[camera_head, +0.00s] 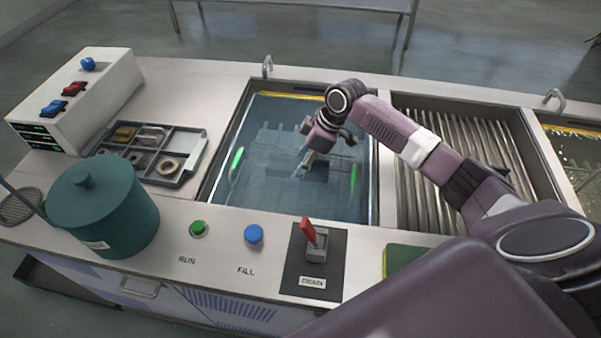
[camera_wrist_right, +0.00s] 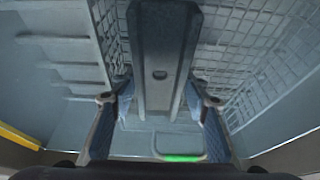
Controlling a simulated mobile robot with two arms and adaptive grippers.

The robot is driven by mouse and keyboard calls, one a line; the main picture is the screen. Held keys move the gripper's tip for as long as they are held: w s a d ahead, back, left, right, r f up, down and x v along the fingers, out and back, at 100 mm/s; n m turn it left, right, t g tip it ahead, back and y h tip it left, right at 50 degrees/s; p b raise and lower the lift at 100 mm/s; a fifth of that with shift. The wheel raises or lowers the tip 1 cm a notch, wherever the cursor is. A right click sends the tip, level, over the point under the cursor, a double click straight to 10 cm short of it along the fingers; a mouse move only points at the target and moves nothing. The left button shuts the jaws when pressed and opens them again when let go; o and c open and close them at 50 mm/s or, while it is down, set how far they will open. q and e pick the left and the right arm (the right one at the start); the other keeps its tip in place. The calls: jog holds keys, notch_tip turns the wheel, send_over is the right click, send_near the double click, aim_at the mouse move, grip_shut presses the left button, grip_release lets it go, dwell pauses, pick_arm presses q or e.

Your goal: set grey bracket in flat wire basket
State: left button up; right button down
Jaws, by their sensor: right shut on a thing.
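The grey bracket (camera_wrist_right: 160,75), a long channel-like piece with a small hole, sits between the fingers of my right gripper (camera_wrist_right: 160,100) in the right wrist view. In the head view my right gripper (camera_head: 306,166) reaches down into the water-filled tank (camera_head: 226,160), and the bracket is a small grey shape there. Wire mesh of a basket (camera_wrist_right: 240,45) shows on both sides of the bracket in the wrist view. I cannot tell whether the bracket touches the basket floor. My left gripper is not in view.
A grey divided tray (camera_head: 190,160) with small parts lies left of the tank. A teal lidded pot (camera_head: 103,212) and a switch box (camera_head: 85,95) stand farther left. A ribbed basin (camera_head: 440,140) is right of the tank. A red lever (camera_head: 308,232) stands at the front.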

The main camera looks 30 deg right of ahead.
jog(key=shift+f, duration=1.95)
jog(key=shift+f, duration=0.15)
jog(key=c, duration=1.1)
grip_release()
jog(key=v, duration=1.2)
jog(key=shift+r, duration=0.2)
